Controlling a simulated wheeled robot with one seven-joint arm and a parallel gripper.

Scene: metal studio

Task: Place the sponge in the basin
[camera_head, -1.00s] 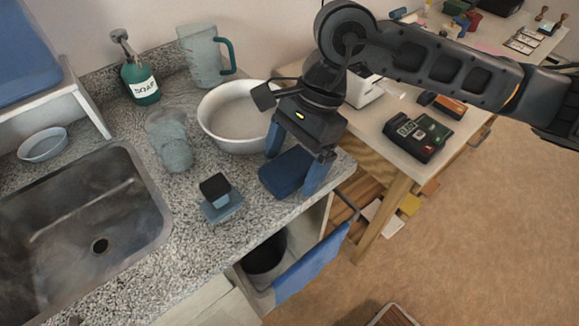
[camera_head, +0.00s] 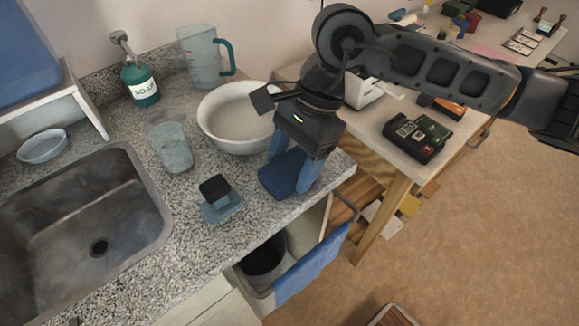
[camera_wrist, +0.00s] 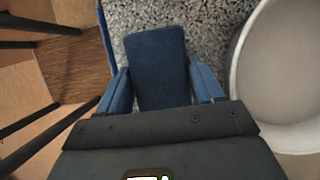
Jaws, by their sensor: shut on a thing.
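The blue sponge (camera_head: 278,181) is at the front edge of the speckled counter, in front of the white basin (camera_head: 216,141). My gripper (camera_head: 291,172) reaches down over the sponge with a finger on each side and is shut on it. In the wrist view the sponge (camera_wrist: 157,62) sits between the two blue fingers, and the basin (camera_wrist: 243,95) is at the right edge. The sponge looks to be at counter height; whether it touches the counter is hard to tell. The inside of the basin looks empty.
A black-topped block on a blue base (camera_head: 219,207) stands left of the sponge. A clear cup (camera_head: 172,148), soap bottle (camera_head: 141,86) and pitcher (camera_head: 203,62) stand farther back. The metal sink (camera_head: 75,225) is at left. An open bin with a blue cloth (camera_head: 312,266) is below the edge.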

